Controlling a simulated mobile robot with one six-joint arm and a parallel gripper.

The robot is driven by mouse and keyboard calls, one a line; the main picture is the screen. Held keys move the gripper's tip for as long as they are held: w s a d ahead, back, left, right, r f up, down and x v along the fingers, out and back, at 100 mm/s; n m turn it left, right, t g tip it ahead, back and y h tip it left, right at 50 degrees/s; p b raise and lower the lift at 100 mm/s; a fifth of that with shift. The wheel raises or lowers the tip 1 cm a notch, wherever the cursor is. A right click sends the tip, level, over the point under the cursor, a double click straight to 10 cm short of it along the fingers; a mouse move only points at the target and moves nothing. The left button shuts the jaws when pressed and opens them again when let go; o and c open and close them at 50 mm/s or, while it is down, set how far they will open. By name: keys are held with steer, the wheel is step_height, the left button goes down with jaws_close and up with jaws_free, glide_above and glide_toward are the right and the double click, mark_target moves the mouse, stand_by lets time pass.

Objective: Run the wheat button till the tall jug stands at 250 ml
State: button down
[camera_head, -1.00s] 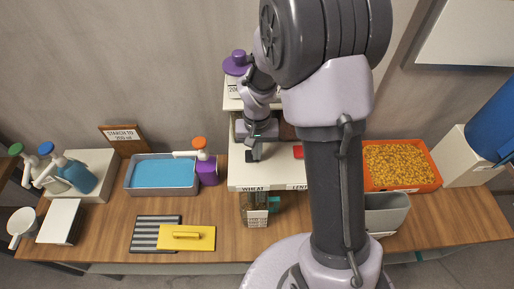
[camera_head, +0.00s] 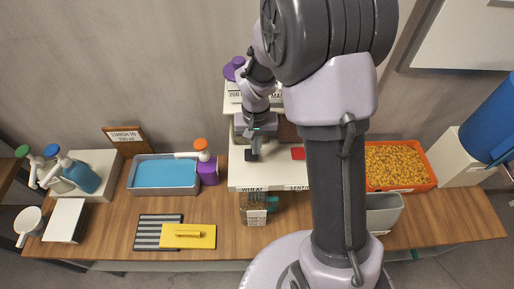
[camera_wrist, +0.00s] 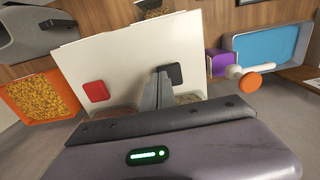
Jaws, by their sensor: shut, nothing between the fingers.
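A white dispenser (camera_head: 240,178) has a front label reading WHEAT (camera_head: 252,189) and a partly hidden one starting LENT. On its top are a black button (camera_head: 251,155), on the wheat side, and a red button (camera_head: 298,153). In the wrist view the black button (camera_wrist: 172,74) is beside my shut, empty gripper (camera_wrist: 158,78); whether the tips touch it I cannot tell. A clear jug (camera_head: 256,203) with a pale label stands under the wheat side, with brownish grain in it. Its level is too small to read. A grain-filled container top (camera_wrist: 152,10) shows in the wrist view.
A blue tray (camera_head: 164,174), a purple bottle (camera_head: 208,166) and a yellow float (camera_head: 188,235) on a striped mat lie left. An orange bin of yellow grain (camera_head: 398,165) and a grey bin (camera_head: 384,212) are right. My arm hides part of the dispenser.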

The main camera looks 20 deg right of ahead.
mark_target(256, 157)
step_height(256, 157, up, 10)
steer(key=shift+f+p, duration=0.15)
steer(key=shift+p, duration=0.25)
